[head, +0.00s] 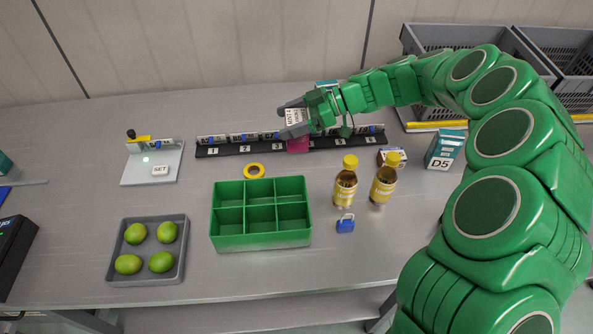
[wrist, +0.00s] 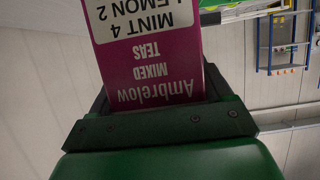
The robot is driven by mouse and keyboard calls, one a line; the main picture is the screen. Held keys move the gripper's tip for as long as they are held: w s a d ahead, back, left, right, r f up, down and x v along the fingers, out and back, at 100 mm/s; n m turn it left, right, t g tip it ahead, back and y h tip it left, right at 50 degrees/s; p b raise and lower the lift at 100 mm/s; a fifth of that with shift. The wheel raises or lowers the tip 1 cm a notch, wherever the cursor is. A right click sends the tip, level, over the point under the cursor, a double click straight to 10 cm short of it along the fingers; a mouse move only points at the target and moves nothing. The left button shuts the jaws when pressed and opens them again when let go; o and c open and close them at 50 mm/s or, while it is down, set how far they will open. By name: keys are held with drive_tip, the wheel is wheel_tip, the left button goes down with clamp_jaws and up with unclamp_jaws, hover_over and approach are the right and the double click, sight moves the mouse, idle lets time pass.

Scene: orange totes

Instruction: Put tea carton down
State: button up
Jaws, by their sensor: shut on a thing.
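My gripper (head: 289,117) is shut on the tea carton, over the back middle of the bench. In the head view the carton's magenta part (head: 298,145) shows below the gripper, in front of or at the black numbered strip (head: 232,150); I cannot tell whether it touches anything. In the wrist view the magenta tea carton (wrist: 150,65) sits between the jaws, its printing upside down: "Ambrelow mixed teas", with "mint 4, lemon 2" on a white label. The gripper hides part of the carton in the head view.
A green divided box (head: 261,240) stands empty in front, beside a grey tray (head: 147,278) of limes. Two bottles (head: 345,183), a blue padlock-like thing (head: 346,225) and a teal carton D5 (head: 445,150) are right. A yellow tape ring (head: 254,170) lies near the strip.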

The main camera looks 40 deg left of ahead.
drive_tip(key=shift+f, duration=5.45)
drive_tip(key=o, duration=1.1)
drive_tip(key=shift+f, duration=0.1)
drive_tip(key=shift+d, duration=0.1)
drive_tip(key=v, duration=1.2)
